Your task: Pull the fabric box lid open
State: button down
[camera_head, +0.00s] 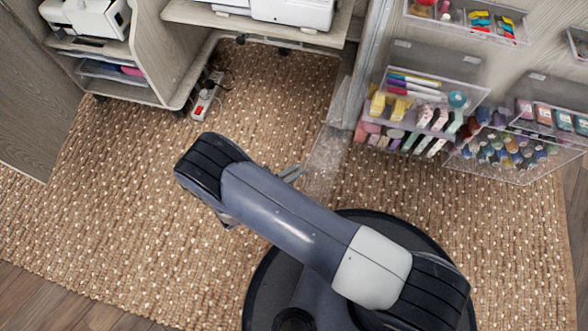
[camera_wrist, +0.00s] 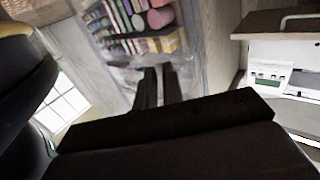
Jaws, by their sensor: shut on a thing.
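My gripper (camera_head: 291,173) reaches out past my forearm in the head view, at the left edge of a clear, see-through panel that I take for the fabric box lid (camera_head: 326,158). In the wrist view my gripper's two dark fingers (camera_wrist: 159,84) are close together, shut on the lid's edge; the exact contact is too dark and small to see. The panel stands out from the clear fabric box (camera_head: 398,132) on the right, which holds yellow and pink fabric rolls. These rolls also show beyond the fingers in the wrist view (camera_wrist: 150,42).
Other clear bins hold thread spools (camera_head: 505,150) and colored clips (camera_head: 485,20). A white sewing machine (camera_head: 295,12) stands on a table at the top. A side cabinet (camera_head: 150,55) and power strip (camera_head: 203,104) are at the upper left. The woven rug (camera_head: 110,230) is clear at left.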

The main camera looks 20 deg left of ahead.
jog(key=shift+a+r, duration=0.1)
jog(key=shift+a, duration=0.25)
jog(key=c, duration=1.5)
grip_release()
jog(key=shift+c, duration=0.2)
jog(key=p+v, duration=0.2)
jog(key=v, duration=0.8)
jog(key=shift+s+a, duration=0.25)
jog(key=shift+a, duration=0.05)
jog(key=b+x, duration=0.2)
jog(key=x, duration=0.9)
jog(key=shift+d, duration=0.1)
